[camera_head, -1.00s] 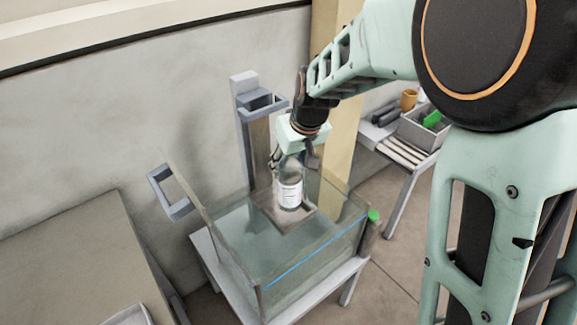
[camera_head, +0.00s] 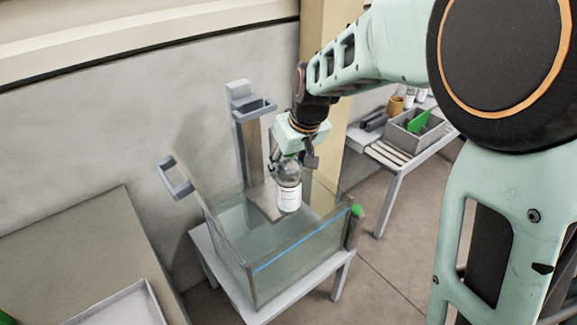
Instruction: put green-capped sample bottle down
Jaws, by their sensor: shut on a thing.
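My gripper (camera_head: 290,158) points down and is shut on a clear bottle (camera_head: 288,192) with a white label, which hangs upright. The gripper hides the bottle's top, so I cannot see its cap colour. The bottle is in front of a small plate (camera_head: 262,200) over the glass tank (camera_head: 232,262); I cannot tell whether it touches anything. The tank stands on a pale stand (camera_head: 208,258).
A grey upright post (camera_head: 242,135) with a square bracket stands behind the tank. A grey handle frame (camera_head: 175,178) is at its left. A green-topped piece (camera_head: 356,210) is at its right corner. A side table (camera_head: 400,160) holds a grey bin (camera_head: 412,133). A tray (camera_head: 120,308) lies lower left.

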